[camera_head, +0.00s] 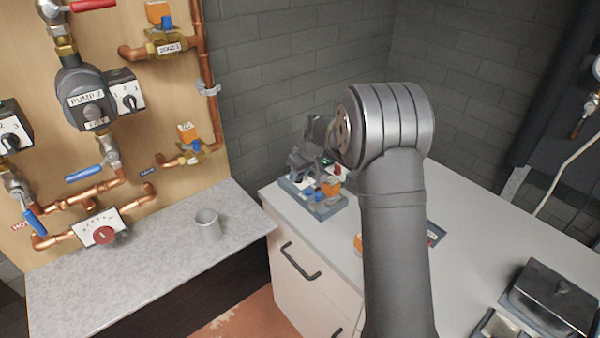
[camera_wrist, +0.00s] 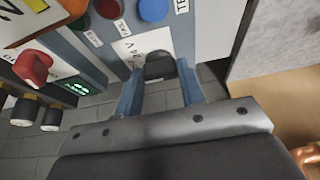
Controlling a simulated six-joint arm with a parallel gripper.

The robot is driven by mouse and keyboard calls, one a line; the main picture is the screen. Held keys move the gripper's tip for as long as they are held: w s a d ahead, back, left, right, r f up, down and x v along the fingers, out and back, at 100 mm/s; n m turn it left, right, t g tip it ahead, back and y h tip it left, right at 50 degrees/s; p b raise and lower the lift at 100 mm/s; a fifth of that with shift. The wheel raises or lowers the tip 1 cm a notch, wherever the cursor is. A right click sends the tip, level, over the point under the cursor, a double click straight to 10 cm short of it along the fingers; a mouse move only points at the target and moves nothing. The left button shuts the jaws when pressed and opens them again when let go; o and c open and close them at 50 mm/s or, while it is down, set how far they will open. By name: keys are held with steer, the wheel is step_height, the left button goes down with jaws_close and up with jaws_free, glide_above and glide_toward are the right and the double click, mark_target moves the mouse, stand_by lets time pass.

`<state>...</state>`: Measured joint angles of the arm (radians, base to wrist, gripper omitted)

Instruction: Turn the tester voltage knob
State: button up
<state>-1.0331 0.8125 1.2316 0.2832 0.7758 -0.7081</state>
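The tester (camera_head: 312,204) stands on the white counter in the head view, partly hidden behind my arm and gripper (camera_head: 303,162). In the wrist view its blue-grey panel carries a black knob (camera_wrist: 159,67) beside a white label that seems to read "24 V". My gripper (camera_wrist: 159,92) has its two blue fingers apart, one on each side of the black knob in the picture. I cannot tell whether the fingers touch it. A red knob (camera_wrist: 33,66) sits further left, near a small green display (camera_wrist: 78,88).
A red and a blue button (camera_wrist: 153,9) lie close to the black knob. In the head view, a grey cup (camera_head: 208,224) stands on the stone-topped bench at left, below the pump board (camera_head: 135,105). A dark lidded box (camera_head: 553,295) sits at front right.

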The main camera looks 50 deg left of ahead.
steer(key=shift+c, duration=1.4)
steer(key=shift+m, duration=0.3)
steer(key=m, duration=0.1)
steer(key=m+t, duration=0.1)
steer(key=m, duration=0.1)
steer(key=shift+s+t, duration=0.25)
steer(key=shift+t, duration=0.05)
steer(key=m, duration=0.2)
steer(key=m+t+h, duration=0.1)
steer(key=m, duration=0.2)
steer(key=shift+s+a+t, duration=0.15)
steer(key=shift+a+t, duration=0.05)
steer(key=shift+t, duration=0.1)
steer(key=shift+m, duration=0.3)
steer(key=o, duration=1)
